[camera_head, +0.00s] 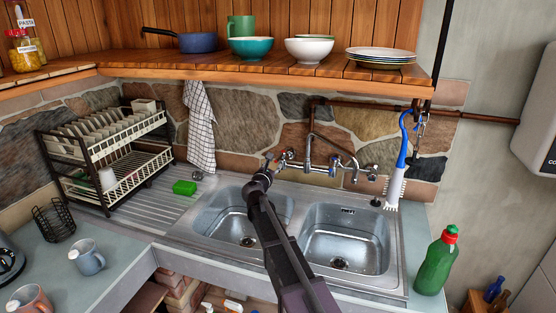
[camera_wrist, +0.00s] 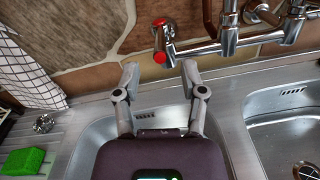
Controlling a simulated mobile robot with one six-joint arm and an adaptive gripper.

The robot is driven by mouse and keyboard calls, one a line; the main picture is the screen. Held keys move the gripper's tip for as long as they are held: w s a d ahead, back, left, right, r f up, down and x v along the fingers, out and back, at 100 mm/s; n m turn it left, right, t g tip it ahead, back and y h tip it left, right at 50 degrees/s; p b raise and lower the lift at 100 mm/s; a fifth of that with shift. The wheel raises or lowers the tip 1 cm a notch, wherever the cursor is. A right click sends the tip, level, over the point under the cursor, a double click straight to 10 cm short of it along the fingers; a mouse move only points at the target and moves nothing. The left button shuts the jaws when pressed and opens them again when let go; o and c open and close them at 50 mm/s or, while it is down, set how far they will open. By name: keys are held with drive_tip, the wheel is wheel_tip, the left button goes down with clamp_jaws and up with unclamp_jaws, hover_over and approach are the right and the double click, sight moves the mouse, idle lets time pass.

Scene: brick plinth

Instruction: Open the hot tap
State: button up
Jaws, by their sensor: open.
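The hot tap (camera_wrist: 160,40), a chrome handle with red marks, sits on the stone wall at the left end of the chrome mixer (camera_wrist: 230,42). In the head view the mixer (camera_head: 313,165) runs along the wall behind the double sink. My gripper (camera_wrist: 160,76) is open and empty, its two fingers apart below the hot tap in the wrist view. In the head view my gripper (camera_head: 265,172) is over the back of the left basin, close to the tap's left end; my arm partly hides this area.
The left basin (camera_head: 232,222) and right basin (camera_head: 345,245) are empty. A green sponge (camera_head: 184,187) lies on the drainer, left. A checked towel (camera_head: 200,125) hangs on the wall. A brush (camera_head: 396,185) hangs right of the mixer. A wooden shelf (camera_head: 220,70) with bowls is above.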

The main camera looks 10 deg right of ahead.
sight(281, 154)
drive_tip(key=shift+x, duration=3)
clamp_jaws()
